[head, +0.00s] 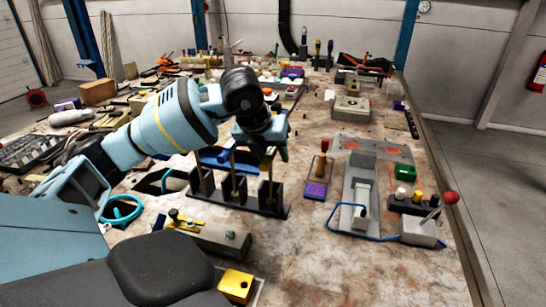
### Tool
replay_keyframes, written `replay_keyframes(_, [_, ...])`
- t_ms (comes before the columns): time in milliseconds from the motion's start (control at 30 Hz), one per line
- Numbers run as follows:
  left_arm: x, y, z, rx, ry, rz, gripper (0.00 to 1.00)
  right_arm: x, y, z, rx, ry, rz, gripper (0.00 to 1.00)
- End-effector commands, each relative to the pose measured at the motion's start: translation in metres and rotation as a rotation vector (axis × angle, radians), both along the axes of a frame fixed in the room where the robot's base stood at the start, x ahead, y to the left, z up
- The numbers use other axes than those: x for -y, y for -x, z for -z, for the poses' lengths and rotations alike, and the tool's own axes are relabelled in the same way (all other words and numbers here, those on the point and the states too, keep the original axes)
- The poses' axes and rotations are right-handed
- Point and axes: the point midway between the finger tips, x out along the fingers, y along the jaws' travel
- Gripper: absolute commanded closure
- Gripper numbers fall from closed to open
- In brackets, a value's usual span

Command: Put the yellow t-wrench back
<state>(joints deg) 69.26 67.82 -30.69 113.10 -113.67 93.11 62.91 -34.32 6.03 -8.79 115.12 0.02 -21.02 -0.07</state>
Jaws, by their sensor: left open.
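A black rack (233,203) with upright slotted posts stands mid-bench. The yellow t-wrench (268,154) shows as a small yellow part of its handle, with its shaft upright at the right-hand post of the rack. My left gripper (269,149) is open at the handle, directly above that post. The gripper hides most of the handle, and I cannot tell whether the fingers touch it. A blue t-wrench (213,158) stands at the rack's left post. Another shaft stands at the middle post, its top partly hidden. My right gripper is not in view.
Right of the rack are a purple block with a wooden-handled tool (317,188), a grey fixture (358,190) and a red-knobbed lever box (422,232). A grey block with a yellow clamp (215,236) lies in front. The bench's right front is fairly clear.

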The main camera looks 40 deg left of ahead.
Motion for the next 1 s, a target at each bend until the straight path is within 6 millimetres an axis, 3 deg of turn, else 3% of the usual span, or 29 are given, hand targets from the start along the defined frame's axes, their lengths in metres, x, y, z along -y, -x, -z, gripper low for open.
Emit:
replay_keyframes(200, [0.001, 0.016, -0.036, 0.004, -0.001, 0.000, 0.56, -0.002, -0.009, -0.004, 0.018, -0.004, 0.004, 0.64])
replay_keyframes(400, [0.002, 0.024, -0.053, 0.002, -0.001, 0.000, 0.56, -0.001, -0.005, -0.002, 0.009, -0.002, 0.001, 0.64])
replay_keyframes(1000, [0.002, 0.026, -0.056, 0.000, -0.001, -0.001, 0.56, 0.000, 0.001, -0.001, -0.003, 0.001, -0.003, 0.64])
